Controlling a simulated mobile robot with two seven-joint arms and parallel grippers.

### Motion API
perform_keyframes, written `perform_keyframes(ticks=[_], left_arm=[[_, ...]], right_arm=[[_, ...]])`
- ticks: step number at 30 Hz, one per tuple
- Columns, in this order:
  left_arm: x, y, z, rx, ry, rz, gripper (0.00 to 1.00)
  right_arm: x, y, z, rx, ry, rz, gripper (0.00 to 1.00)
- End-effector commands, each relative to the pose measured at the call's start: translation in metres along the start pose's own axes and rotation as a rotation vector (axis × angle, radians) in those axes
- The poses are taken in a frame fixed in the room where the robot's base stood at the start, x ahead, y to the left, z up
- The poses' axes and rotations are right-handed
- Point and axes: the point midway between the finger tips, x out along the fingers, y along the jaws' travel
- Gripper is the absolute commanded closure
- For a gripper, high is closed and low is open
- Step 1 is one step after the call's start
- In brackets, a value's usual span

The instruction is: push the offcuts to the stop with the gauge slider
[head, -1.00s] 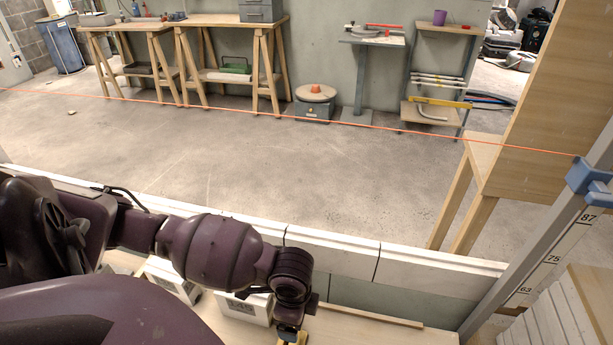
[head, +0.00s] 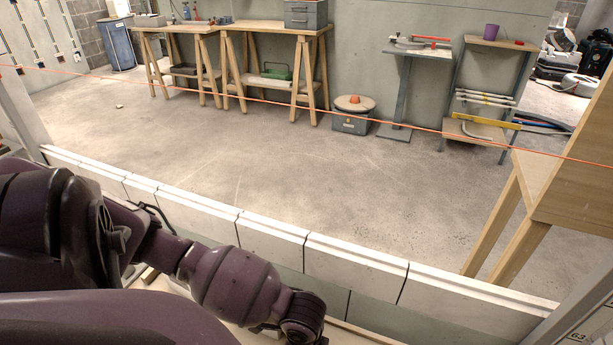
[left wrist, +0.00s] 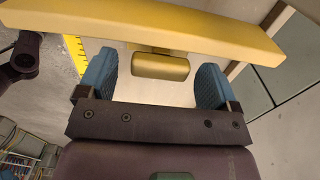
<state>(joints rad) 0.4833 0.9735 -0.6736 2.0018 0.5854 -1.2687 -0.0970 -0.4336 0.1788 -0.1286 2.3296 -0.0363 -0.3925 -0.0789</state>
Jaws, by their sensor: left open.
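The gauge slider (left wrist: 150,24) shows in the left wrist view as a yellow bar across the top, with a short yellow grip block (left wrist: 160,67) on its near side. My left gripper (left wrist: 157,72) is open. Its two blue fingers stand on either side of the block, with a visible gap on each side. A yellow scale with dark marks (left wrist: 75,52) lies at the left. In the head view my left arm reaches to the bottom edge, and its fingers are out of frame. My right gripper, the offcuts and the stop cannot be made out.
In the head view a low white-topped wall (head: 270,241) runs beyond my left arm. An orange line (head: 330,110) crosses above the open floor (head: 300,170). Trestle tables (head: 275,28) stand at the back, and a wooden stand (head: 540,190) is at the right.

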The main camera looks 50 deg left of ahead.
Motion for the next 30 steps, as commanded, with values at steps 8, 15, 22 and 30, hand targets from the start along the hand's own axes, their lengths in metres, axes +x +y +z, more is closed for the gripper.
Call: perform_keyframes(ticks=[8,15,22,30], left_arm=[[-0.001,0.0,0.0,0.0,0.001,-0.001,0.3],[-0.001,0.0,0.0,0.0,0.0,-0.001,0.67],[-0.002,-0.001,0.005,-0.001,-0.001,-0.002,0.83],[-0.003,-0.002,0.043,-0.003,-0.002,-0.005,0.83]], right_arm=[[-0.001,0.0,0.001,-0.001,-0.002,0.0,0.15],[-0.003,0.0,0.004,0.001,-0.011,0.0,0.15],[-0.005,0.001,0.003,0.008,-0.01,0.004,0.15],[-0.007,0.003,-0.003,0.039,-0.006,0.01,0.15]])
